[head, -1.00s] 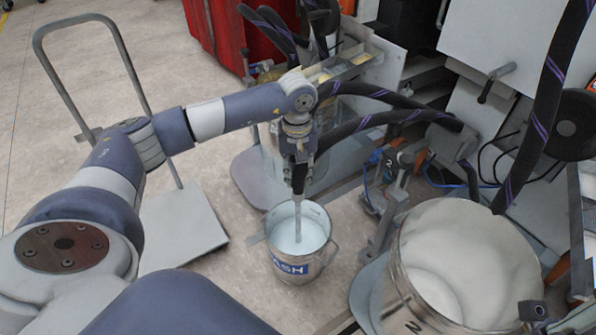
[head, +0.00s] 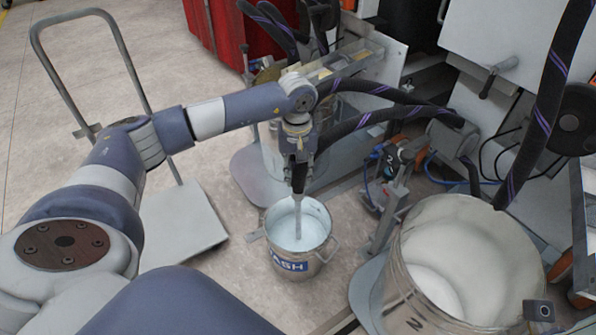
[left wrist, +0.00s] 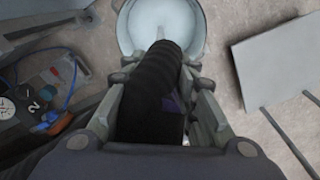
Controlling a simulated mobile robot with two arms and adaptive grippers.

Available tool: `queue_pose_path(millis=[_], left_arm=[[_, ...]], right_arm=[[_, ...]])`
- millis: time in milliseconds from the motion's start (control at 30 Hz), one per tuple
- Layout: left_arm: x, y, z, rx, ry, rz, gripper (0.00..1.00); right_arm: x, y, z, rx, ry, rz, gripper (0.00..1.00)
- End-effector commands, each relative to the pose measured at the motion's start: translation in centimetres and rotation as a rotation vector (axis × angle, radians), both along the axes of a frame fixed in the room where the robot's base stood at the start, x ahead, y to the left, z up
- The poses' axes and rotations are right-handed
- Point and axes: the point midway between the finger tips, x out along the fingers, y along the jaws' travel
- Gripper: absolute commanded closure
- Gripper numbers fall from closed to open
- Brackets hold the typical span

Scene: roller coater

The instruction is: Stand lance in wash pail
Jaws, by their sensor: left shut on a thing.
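The wash pail (head: 291,265) is a metal bucket with a blue label ending in "ASH". It stands on the floor in the middle of the head view, with pale liquid inside. The lance (head: 298,218) is a thin grey rod, near upright, with its lower part inside the pail's rim. My left gripper (head: 299,178) is above the pail, shut on the lance's upper part. My right gripper is not in view.
A larger metal bucket (head: 400,290) with white contents stands at the lower right. A grey platform cart (head: 180,230) stands at left. Black hoses (head: 375,122) hang behind the lance from the machine at right. Bare floor lies around the pail's left side.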

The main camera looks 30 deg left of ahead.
Motion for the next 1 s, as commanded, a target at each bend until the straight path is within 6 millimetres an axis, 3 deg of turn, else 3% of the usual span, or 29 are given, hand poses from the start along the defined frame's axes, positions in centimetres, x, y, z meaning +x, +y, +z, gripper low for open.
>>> queue_pose_path(millis=[567,600,667,1000], left_arm=[[0.0,0.0,-1.7,0.0,-0.001,0.0,1.0],[0.1,0.0,-1.6,0.0,-0.001,0.0,0.65],[0.0,0.0,-1.6,0.0,-0.001,0.0,0.52],[0.0,0.0,-1.6,0.0,0.001,0.0,0.51]], right_arm=[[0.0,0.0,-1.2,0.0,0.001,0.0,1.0],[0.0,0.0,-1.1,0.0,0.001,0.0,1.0],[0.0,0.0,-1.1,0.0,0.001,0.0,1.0],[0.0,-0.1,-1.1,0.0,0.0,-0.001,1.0]])
